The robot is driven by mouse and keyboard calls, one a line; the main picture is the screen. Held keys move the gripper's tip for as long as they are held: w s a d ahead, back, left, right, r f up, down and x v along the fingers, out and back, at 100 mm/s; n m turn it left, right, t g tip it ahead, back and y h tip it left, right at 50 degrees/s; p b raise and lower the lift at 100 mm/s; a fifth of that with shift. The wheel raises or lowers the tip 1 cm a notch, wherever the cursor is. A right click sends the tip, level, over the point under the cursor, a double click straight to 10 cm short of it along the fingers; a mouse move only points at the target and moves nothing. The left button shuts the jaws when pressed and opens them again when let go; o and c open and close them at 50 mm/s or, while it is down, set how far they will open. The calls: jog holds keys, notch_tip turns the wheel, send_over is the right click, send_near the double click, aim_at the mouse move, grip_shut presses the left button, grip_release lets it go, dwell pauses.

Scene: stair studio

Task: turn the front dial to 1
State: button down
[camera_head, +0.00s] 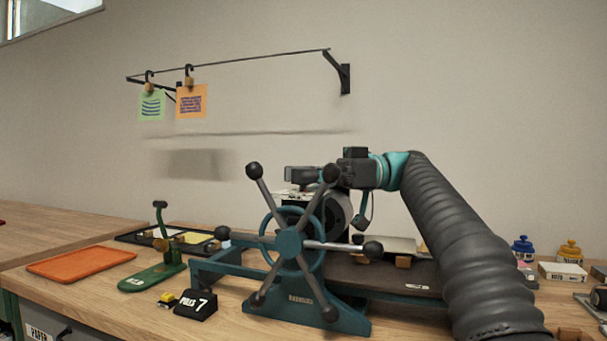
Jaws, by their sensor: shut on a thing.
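My gripper (301,176) reaches in from the right, pointing left, over the top of a teal press with a star-shaped hand wheel. Its fingers look closed at a small light plate with dark marks (293,194) at the top of the press, which I take for the front dial's face. The knob and the number it points to are hidden by my fingers and the wheel's upper spokes, so I cannot read the setting. The star wheel (290,243) has dark ball ends on its spokes and stands in front of the press.
A green stand (155,275), an orange tray (82,263) and a black "PULLS 7" sign (196,304) lie left of the press. Blue (523,249) and yellow (569,252) pots stand at right. Prints hang from a wall rail (240,60). The wheel's spokes are close to my gripper.

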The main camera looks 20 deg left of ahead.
jog(key=c, duration=0.8)
grip_release()
jog(key=shift+c, duration=0.2)
jog(key=shift+m+t, duration=0.3)
jog(key=shift+t, duration=0.1)
